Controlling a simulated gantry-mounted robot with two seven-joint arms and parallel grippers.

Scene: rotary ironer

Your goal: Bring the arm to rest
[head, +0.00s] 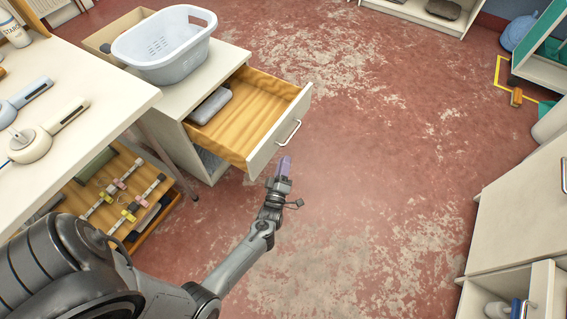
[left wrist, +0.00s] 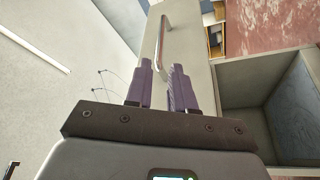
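My left arm comes in from the lower left in the head view. My left gripper (head: 284,165), with purple fingers, is over the floor just in front of the open drawer (head: 262,150). In the left wrist view the two fingers of the left gripper (left wrist: 161,78) stand apart with a gap between them. The metal drawer handle (left wrist: 165,38) shows beyond the fingertips, its lower end in line with the gap. I cannot tell whether the fingers touch it. The handle also shows in the head view (head: 289,133). My right gripper is not in view.
The wooden-bottomed drawer holds a grey item (head: 211,106). A pale laundry basket (head: 165,64) stands on the cabinet above. A white table (head: 95,70) with devices is at left, a shelf of straps (head: 75,190) below. White cabinets (head: 520,215) stand at right. The middle floor is clear.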

